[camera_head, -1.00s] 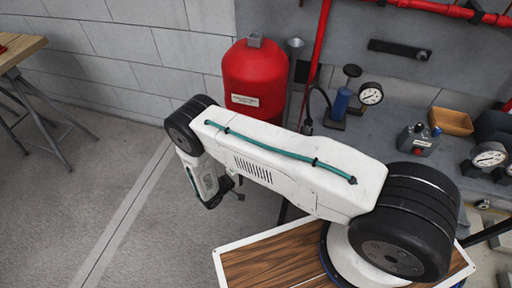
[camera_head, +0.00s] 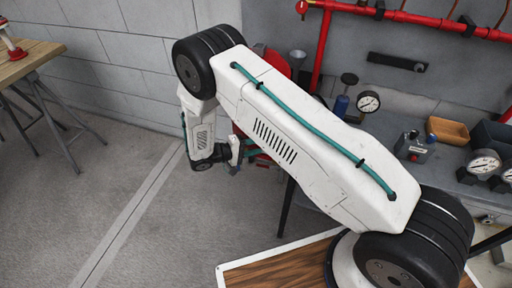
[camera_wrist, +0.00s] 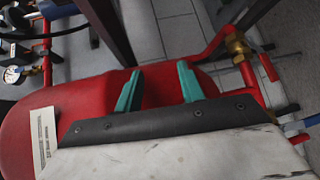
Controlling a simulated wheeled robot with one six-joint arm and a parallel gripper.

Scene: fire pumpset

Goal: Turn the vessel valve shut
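The red vessel (camera_wrist: 85,85) fills the left and middle of the wrist view, with a white label on its side. In the head view the vessel (camera_head: 277,63) is mostly hidden behind my arm. A brass valve (camera_wrist: 237,43) with a red lever (camera_wrist: 268,67) sits on a red pipe at the right of the wrist view. My gripper (camera_wrist: 160,88) is open and empty, its two teal fingers apart over the vessel. The valve lies beyond and right of the fingers, apart from them. The gripper shows small in the head view (camera_head: 240,150).
A grey bench (camera_head: 395,100) with gauges (camera_head: 368,102) and a wooden tray (camera_head: 447,130) stands at the right. Red pipes (camera_head: 420,17) run along the wall. A wooden table (camera_head: 25,62) stands far left. A blue fitting (camera_wrist: 300,125) is right of the vessel. The left floor is clear.

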